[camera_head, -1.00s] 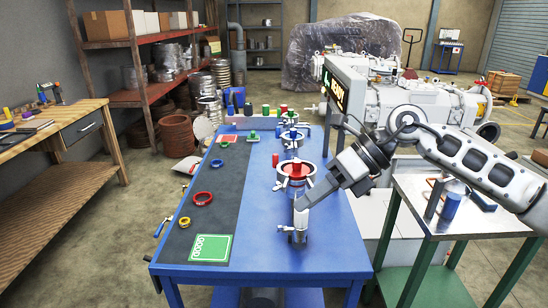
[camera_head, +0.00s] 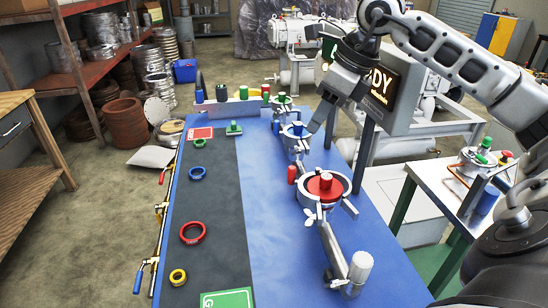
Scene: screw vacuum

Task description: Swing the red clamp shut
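The red clamp is a silver ring around a flange with a red disc and knob (camera_head: 326,183) on top. It sits on the pipe assembly at the table's middle right. A red upright post (camera_head: 292,174) stands at its left edge, and wing-nut ends show at its front and right. I cannot tell whether its ring is fully closed. My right gripper (camera_head: 328,112) is beyond and above the clamp, apart from it, with its fingers pointing down near the blue-topped flange (camera_head: 297,128). Its finger gap is not clear. My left gripper is not in view.
The blue tabletop (camera_head: 280,250) left of the pipe is clear.

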